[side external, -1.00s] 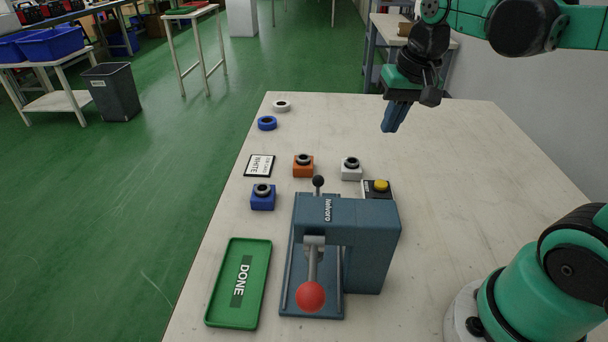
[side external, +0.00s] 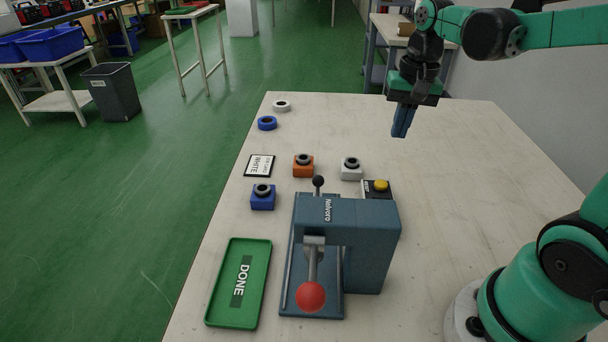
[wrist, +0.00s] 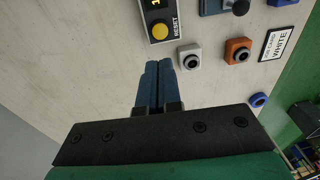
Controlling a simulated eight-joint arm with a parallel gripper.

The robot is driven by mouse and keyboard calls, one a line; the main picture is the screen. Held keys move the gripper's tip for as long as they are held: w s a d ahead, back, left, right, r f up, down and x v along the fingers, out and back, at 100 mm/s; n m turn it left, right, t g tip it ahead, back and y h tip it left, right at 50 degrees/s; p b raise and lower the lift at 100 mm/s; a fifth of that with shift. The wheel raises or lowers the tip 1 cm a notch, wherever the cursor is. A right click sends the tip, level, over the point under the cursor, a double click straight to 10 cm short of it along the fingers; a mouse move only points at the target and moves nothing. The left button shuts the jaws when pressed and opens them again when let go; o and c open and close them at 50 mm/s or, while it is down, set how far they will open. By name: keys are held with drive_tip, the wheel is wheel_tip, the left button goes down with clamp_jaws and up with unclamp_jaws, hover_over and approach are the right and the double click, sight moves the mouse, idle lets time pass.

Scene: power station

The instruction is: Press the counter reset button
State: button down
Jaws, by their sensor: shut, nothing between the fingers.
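The yellow reset button (side external: 381,185) sits on a small black counter box (side external: 370,190) behind the blue press, at its right. In the wrist view the yellow button (wrist: 159,31) shows beside the word RESET, below a lit yellow display on the counter box (wrist: 148,14). My gripper (side external: 401,134) is above the far part of the table, beyond the button and apart from it, pointing down. In the wrist view my gripper (wrist: 159,66) has its blue fingers together and empty, with the button ahead of the tips.
The blue press (side external: 365,240) with a red-knobbed lever stands nearest the counter. A white block (side external: 351,173), an orange block (side external: 303,171) and a blue block (side external: 262,203) stand left of it. A green DONE tray (side external: 217,308) lies front left. The far right tabletop is clear.

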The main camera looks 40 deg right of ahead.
sight(382, 183)
drive_tip(key=f, duration=0.7)
drive_tip(key=w+f, duration=0.1)
drive_tip(key=f, duration=0.2)
drive_tip(key=shift+a+f, duration=0.1)
drive_tip(key=shift+f, duration=0.2)
drive_tip(key=shift+f, duration=0.9)
drive_tip(key=shift+r, duration=0.15)
drive_tip(key=shift+s+r, duration=0.2)
drive_tip(key=shift+r, duration=1.85)
drive_tip(key=shift+s+r, duration=0.15)
drive_tip(key=shift+r, duration=1.9)
drive_tip(key=shift+a+r+n, duration=0.2)
drive_tip(key=shift+a+n, duration=0.1)
drive_tip(key=shift+a, duration=0.05)
drive_tip(key=s+a+r+n+t, duration=0.2)
drive_tip(key=a+n+t, duration=0.4)
drive_tip(key=a+n, duration=0.2)
drive_tip(key=shift+a+r, duration=0.25)
drive_tip(key=shift+a, duration=0.6)
